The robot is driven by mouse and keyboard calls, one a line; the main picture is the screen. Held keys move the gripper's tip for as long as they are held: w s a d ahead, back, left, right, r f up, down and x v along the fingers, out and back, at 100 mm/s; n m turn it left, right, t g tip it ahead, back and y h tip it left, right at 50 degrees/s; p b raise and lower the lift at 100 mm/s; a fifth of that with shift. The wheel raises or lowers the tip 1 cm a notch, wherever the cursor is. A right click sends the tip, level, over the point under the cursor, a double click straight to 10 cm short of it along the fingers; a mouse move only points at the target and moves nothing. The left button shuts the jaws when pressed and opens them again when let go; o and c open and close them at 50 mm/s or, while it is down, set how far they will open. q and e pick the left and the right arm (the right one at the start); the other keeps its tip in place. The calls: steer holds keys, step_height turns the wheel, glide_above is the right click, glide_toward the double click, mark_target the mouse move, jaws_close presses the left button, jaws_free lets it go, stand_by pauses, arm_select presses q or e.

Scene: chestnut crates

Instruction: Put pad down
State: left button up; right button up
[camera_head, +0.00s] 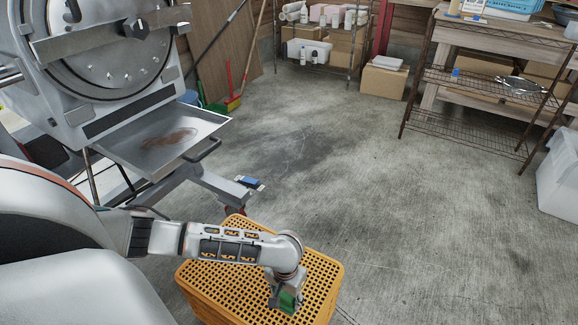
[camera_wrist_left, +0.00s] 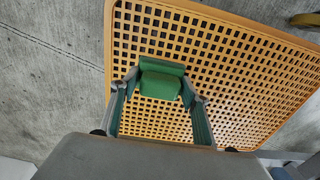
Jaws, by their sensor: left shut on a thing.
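A green pad (camera_wrist_left: 160,78) sits between the fingertips of my left gripper (camera_wrist_left: 160,90) in the left wrist view. The gripper is shut on it. In the head view my left gripper (camera_head: 286,293) points down over the orange crate, and the green pad (camera_head: 288,300) shows partly at its tip. The crate's orange grid top (camera_head: 325,268) lies under the pad; it also fills much of the left wrist view (camera_wrist_left: 255,70). I cannot tell whether the pad touches the grid. My right gripper is not in view.
A large grey machine (camera_head: 110,60) with a metal tray (camera_head: 165,138) stands at the left. A wire rack (camera_head: 480,85) and a white bin (camera_head: 560,175) are at the right. Boxes (camera_head: 385,78) stand at the back. The middle concrete floor is clear.

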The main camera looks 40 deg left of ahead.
mark_target(286, 303)
arm_select(q)
step_height(286, 303, down, 3)
steer(key=shift+s+b, duration=0.1)
steer(key=shift+b, duration=0.3)
steer(key=shift+r, duration=0.15)
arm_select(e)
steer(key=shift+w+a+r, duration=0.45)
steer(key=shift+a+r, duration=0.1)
arm_select(q)
steer(key=o, duration=1)
steer(key=shift+f, duration=0.2)
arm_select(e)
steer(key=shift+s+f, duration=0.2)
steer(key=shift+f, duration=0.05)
arm_select(q)
steer(key=shift+r, duration=0.1)
